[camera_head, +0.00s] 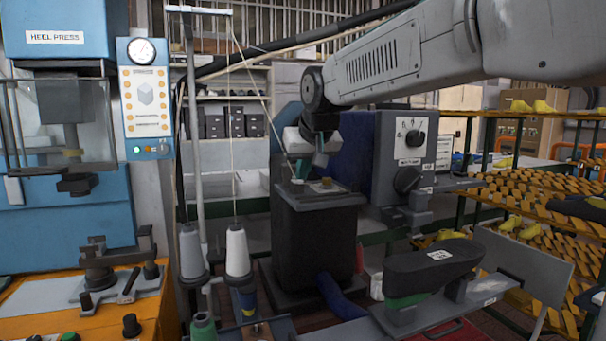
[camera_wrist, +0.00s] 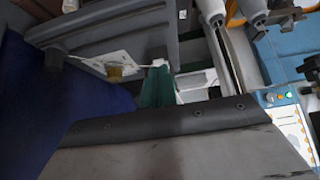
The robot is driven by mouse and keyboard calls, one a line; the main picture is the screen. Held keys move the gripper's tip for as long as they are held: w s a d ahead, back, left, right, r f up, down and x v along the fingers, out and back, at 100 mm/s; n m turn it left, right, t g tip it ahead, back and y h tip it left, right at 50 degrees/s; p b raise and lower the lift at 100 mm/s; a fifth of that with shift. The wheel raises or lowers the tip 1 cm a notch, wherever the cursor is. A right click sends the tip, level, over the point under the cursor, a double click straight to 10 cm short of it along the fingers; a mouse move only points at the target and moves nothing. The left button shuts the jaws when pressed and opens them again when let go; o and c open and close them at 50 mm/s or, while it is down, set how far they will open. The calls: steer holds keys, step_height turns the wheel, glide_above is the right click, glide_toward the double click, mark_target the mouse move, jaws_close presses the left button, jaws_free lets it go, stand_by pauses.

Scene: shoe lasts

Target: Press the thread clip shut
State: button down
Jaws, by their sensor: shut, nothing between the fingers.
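My gripper (camera_head: 319,160) is low over the top of a dark box-shaped machine post in the camera_head view. Its teal fingers (camera_wrist: 156,84) are shut and empty in the wrist view. A small white piece that looks like the thread clip (camera_head: 297,181) is at the left edge of the post's top, with a pale thread running to it. It also shows in the wrist view (camera_wrist: 160,63), just beyond the fingertips. I cannot tell whether the fingers touch it, or whether the clip is open or shut. A brass knob (camera_head: 326,182) is beside it on a pale plate (camera_wrist: 98,66).
A grey control box (camera_head: 405,150) with dials and a blue side stands close right of my gripper. Thread cones (camera_head: 237,252) and a thread stand (camera_head: 194,120) are at the left. A black shoe last (camera_head: 432,266) lies at the lower right. A large grey surface hides the wrist view's lower half.

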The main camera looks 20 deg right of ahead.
steer(key=shift+r, duration=0.5)
steer(key=v, duration=1.2)
steer(key=s+d+f+g, duration=0.2)
steer(key=s+f+g, duration=0.4)
steer(key=s+f, duration=2.3)
steer(key=shift+d, duration=0.2)
